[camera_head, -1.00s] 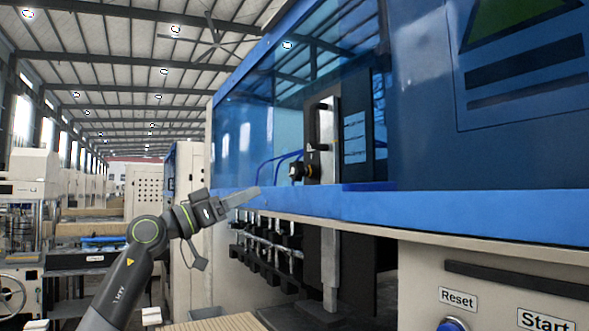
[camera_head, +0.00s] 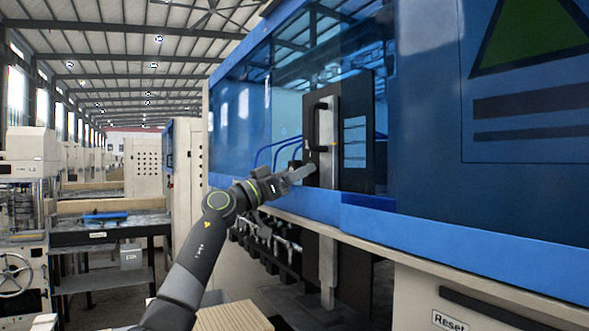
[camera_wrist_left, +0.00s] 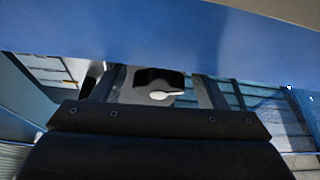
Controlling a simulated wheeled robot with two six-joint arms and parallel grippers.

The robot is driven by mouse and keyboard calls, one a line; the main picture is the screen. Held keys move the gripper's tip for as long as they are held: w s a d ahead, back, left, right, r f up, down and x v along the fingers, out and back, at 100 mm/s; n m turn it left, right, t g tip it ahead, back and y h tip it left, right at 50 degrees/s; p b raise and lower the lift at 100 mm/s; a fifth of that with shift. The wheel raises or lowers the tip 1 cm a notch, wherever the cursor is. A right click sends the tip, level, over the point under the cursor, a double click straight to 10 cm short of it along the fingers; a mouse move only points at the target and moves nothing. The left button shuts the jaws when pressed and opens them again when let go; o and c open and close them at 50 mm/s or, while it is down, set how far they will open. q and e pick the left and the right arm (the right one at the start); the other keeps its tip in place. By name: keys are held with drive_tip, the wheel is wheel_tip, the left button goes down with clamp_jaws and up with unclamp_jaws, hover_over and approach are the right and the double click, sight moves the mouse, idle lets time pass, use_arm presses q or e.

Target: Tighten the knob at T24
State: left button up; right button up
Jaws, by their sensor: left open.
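My left gripper (camera_head: 302,173) is open and reaches up to the machine's window opening, in front of the vertical metal bar. A small black knob (camera_head: 294,164) shows only in part behind the gripper, close to its fingers; I cannot tell if they touch. In the left wrist view, a dark shape (camera_wrist_left: 158,77) with a pale mark lies ahead of the gripper, between two grey bars; it may be the knob. No T24 label is readable. My right gripper is not in view.
A blue ledge (camera_head: 370,212) runs along the machine below the opening. A black handle (camera_head: 322,125) stands on the metal bar above the gripper. Blue hoses (camera_head: 268,152) curve behind. A row of metal fittings (camera_head: 265,240) hangs under the ledge. The aisle at left holds other machines.

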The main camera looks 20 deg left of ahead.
use_arm(q)
drive_tip(key=c, duration=1)
drive_tip(key=shift+r+m+g+h+p, duration=0.1)
drive_tip(key=shift+m+g+h+p, duration=0.2)
drive_tip(key=shift+m+p, duration=0.35)
drive_tip(key=m+p, duration=0.1)
drive_tip(key=m, duration=0.1)
drive_tip(key=shift+m+g+h, duration=0.35)
drive_tip(key=shift+g+h, duration=0.05)
drive_tip(key=shift+m+g+h+p, duration=0.3)
drive_tip(key=shift+m+g+p, duration=0.2)
drive_tip(key=shift+m, duration=0.6)
drive_tip(key=shift+f, duration=0.2)
drive_tip(key=o, duration=1)
drive_tip(key=shift+a+r, duration=0.1)
drive_tip(key=shift+a, duration=0.05)
